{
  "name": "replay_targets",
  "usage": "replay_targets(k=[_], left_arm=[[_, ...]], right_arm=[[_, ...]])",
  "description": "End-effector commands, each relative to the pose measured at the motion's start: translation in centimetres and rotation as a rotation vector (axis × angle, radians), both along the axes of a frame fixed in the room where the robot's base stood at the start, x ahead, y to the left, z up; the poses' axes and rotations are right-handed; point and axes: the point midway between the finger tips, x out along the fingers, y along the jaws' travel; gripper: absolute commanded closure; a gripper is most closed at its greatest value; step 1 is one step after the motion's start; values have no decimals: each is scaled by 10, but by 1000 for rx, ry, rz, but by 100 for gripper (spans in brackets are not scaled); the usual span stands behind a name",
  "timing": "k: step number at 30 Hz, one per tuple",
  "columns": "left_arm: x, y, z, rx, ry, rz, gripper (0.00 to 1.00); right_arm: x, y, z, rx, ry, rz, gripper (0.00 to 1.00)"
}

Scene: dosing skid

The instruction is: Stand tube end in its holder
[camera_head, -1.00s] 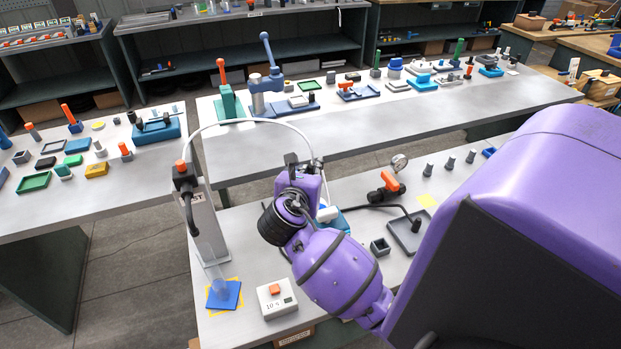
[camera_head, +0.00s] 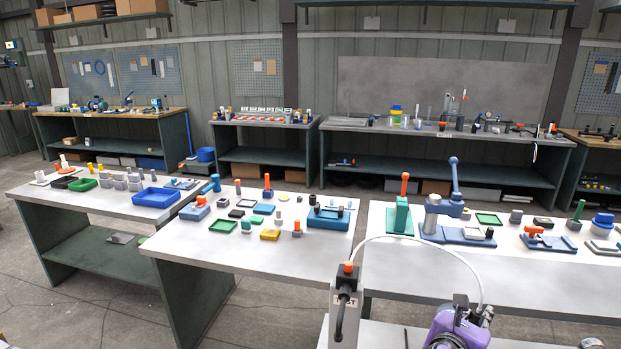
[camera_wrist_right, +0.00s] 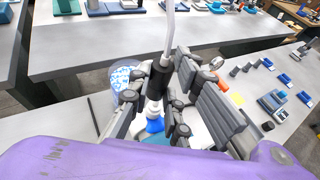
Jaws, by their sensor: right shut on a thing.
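A pale flexible tube (camera_head: 440,244) arches from the grey dosing stand (camera_head: 344,310) with an orange top down to my right gripper (camera_head: 470,312), at the bottom edge of the head view. In the right wrist view the tube (camera_wrist_right: 171,22) runs into a dark tube end (camera_wrist_right: 159,76), held between the fingers of my right gripper (camera_wrist_right: 160,82). A white and blue piece (camera_wrist_right: 154,120) shows just below the fingers; I cannot tell whether it touches the tube end. I cannot make out the holder. My left gripper is not in view.
In the wrist view a clear container with blue and white contents (camera_wrist_right: 122,80) stands close beside the gripper. Small dark fittings (camera_wrist_right: 247,68) stand at the right. Other benches (camera_head: 190,242) carry many small parts. A green press (camera_head: 402,215) stands on the bench behind.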

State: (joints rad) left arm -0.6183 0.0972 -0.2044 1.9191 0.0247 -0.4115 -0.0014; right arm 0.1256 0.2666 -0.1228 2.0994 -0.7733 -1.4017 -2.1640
Motion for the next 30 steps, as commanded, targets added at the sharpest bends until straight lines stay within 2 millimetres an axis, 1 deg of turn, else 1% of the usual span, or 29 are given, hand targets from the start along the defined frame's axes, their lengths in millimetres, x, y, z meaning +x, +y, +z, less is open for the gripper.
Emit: replay_targets(k=[1,5,6,8,9,12,15,18,20,21,22,23,30], left_arm=[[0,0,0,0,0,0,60],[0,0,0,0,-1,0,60],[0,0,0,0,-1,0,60],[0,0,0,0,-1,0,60],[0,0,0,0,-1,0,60],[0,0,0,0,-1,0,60],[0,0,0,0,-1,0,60],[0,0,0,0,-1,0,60],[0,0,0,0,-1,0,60],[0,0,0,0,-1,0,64],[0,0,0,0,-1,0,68],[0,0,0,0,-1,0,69],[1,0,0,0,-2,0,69]], right_arm=[[-1,15,5,2,-3,24,100],[-5,64,20,4,-4,106,100],[-6,80,25,4,-4,135,100],[-10,104,34,4,-5,177,100],[-12,119,39,3,-4,205,100],[-19,152,51,3,-4,266,100],[-24,178,60,2,-3,314,100],[-27,195,66,1,-2,346,100],[-27,201,68,-1,-1,359,100],[-27,204,69,-2,0,364,100],[-27,205,69,-1,0,365,100],[-27,206,69,0,0,367,100],[-27,206,69,-1,1,367,100]])
